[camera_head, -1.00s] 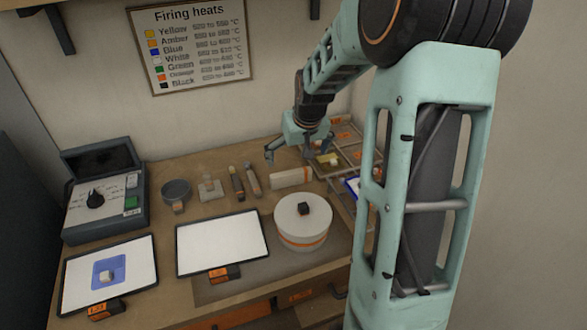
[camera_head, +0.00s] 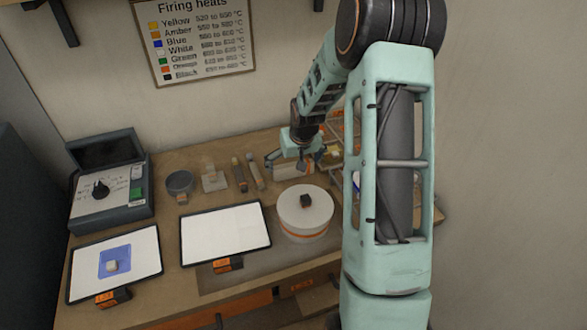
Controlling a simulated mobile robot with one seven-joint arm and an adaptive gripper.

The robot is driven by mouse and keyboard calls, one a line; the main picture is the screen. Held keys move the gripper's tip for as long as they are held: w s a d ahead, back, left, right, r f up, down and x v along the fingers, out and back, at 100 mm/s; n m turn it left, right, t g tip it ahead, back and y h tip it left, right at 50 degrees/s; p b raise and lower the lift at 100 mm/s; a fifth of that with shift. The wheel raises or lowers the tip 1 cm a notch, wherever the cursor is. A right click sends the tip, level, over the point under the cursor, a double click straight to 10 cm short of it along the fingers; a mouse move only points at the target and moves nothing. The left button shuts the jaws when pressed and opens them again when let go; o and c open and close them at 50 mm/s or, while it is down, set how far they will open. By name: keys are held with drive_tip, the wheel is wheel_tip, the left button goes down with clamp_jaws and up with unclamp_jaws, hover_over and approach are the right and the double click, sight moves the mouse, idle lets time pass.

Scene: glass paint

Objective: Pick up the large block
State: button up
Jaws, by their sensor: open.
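A long pale block (camera_head: 290,173), the largest block I can make out, lies on the wooden bench near the back, behind the round white drum. My gripper (camera_head: 286,164) is open and over this block, with one finger near its left end and the other in front of its right part. I cannot tell whether the fingers touch it. The gripper partly hides the block. A small pale block (camera_head: 111,266) sits on a blue square on the left white panel.
A white panel (camera_head: 225,232) lies at the front centre of the bench. Sticks (camera_head: 247,174), a small jar (camera_head: 214,179) and a grey bowl (camera_head: 180,183) stand left of the gripper. A control box (camera_head: 110,193) is at the far left. A divided tray is partly hidden behind my arm.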

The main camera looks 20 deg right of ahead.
drive_tip(key=shift+w+f, duration=0.15)
drive_tip(key=shift+f, duration=0.1)
drive_tip(key=c, duration=1)
